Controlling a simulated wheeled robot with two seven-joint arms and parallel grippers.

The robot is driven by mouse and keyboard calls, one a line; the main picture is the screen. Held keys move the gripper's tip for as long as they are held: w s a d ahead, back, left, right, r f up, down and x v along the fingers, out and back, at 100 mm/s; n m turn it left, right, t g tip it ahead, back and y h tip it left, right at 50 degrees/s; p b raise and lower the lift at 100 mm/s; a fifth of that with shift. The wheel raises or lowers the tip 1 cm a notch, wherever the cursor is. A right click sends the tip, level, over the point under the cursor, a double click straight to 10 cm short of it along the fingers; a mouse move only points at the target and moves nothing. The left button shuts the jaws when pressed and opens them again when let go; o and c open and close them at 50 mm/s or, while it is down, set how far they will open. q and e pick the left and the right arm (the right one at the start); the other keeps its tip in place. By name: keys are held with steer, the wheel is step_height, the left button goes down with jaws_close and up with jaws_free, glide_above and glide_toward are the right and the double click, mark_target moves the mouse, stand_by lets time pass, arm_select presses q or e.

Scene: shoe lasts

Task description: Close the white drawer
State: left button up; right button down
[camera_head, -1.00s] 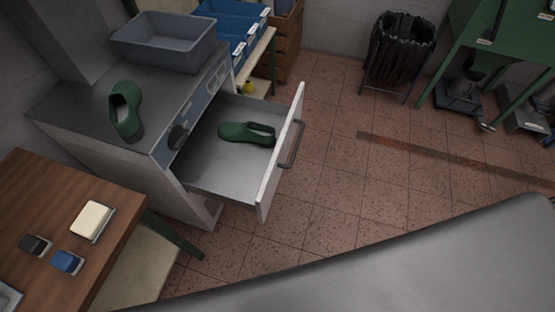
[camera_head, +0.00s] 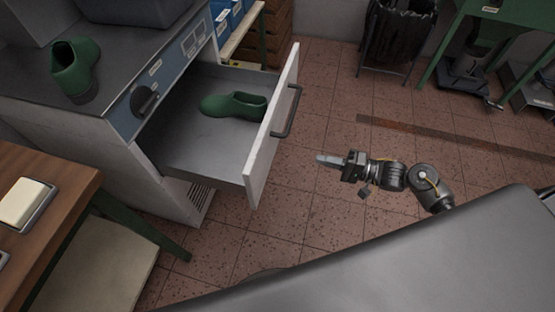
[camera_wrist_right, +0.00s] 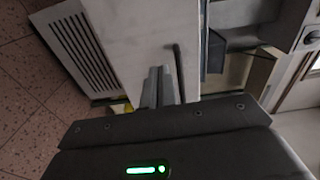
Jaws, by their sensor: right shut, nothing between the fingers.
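The white drawer (camera_head: 271,128) is pulled out of the grey cabinet, with a dark bar handle (camera_head: 287,112) on its front. A green shoe last (camera_head: 234,105) lies inside it. My right gripper (camera_head: 320,158) is shut and empty, to the right of the drawer front and apart from it, pointing toward it. In the right wrist view the shut fingers (camera_wrist_right: 160,88) appear in front of the white drawer front (camera_wrist_right: 128,40), beside the handle (camera_wrist_right: 179,68). My left gripper is not in view.
Another green shoe last (camera_head: 73,70) and a grey bin (camera_head: 130,8) stand on the cabinet top. A wooden table (camera_head: 45,200) is at the left. The tiled floor right of the drawer is clear up to a black waste bin (camera_head: 397,35).

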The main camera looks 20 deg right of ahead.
steer(key=r, duration=0.1)
glide_toward(267, 148)
steer(key=x, duration=0.7)
steer(key=shift+w+d, duration=0.1)
stand_by(0.3)
